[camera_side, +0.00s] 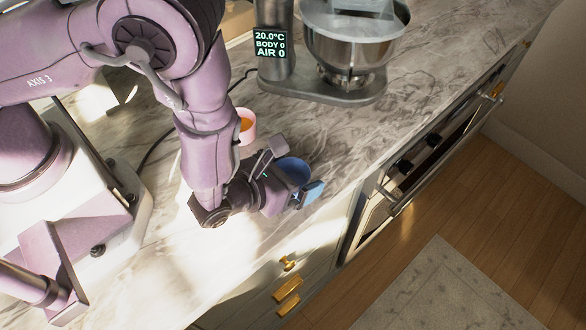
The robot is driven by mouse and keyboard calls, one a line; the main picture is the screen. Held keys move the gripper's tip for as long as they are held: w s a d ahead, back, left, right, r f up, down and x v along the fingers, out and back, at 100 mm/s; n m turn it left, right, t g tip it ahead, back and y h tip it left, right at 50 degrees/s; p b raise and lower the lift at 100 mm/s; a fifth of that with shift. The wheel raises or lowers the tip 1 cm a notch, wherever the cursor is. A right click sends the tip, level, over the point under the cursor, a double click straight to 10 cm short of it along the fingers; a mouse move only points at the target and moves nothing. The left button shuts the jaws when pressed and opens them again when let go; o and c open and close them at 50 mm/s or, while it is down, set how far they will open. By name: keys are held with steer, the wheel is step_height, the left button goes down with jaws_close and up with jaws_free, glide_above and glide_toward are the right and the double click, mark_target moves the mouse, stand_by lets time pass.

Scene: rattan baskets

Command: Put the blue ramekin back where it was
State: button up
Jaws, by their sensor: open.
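The blue ramekin (294,166) stands on the marble counter near its front edge, partly hidden by my gripper. My gripper (297,172) is open, with one finger on the far side of the ramekin and the other on the near side. I cannot tell whether either finger touches it. A pink ramekin (248,122) with something orange inside stands farther back, partly hidden behind my arm.
A stand mixer with a metal bowl (352,45) and a lit display (270,44) stands at the back. The counter edge drops to an oven front and wooden floor at the right. The marble counter (440,55) right of the mixer is clear.

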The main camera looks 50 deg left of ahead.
steer(key=shift+r, duration=0.2)
steer(key=v, duration=1.2)
steer(key=w+a+r+n+g+y, duration=0.2)
steer(key=a+r+n+g+y, duration=0.3)
steer(key=a+r+n, duration=0.4)
steer(key=w+a+r+n+g+y, duration=0.2)
steer(key=a+r+n+g+y, duration=0.3)
steer(key=a+r+n, duration=0.5)
steer(key=s+r+n+t+h, duration=0.2)
steer(key=s+r+n+h, duration=0.4)
steer(key=n, duration=1)
step_height(320, 180, up, 4)
steer(key=h, duration=0.3)
steer(key=shift+f+n+h, duration=0.25)
steer(key=shift+n+h, duration=0.05)
steer(key=shift+h, duration=0.1)
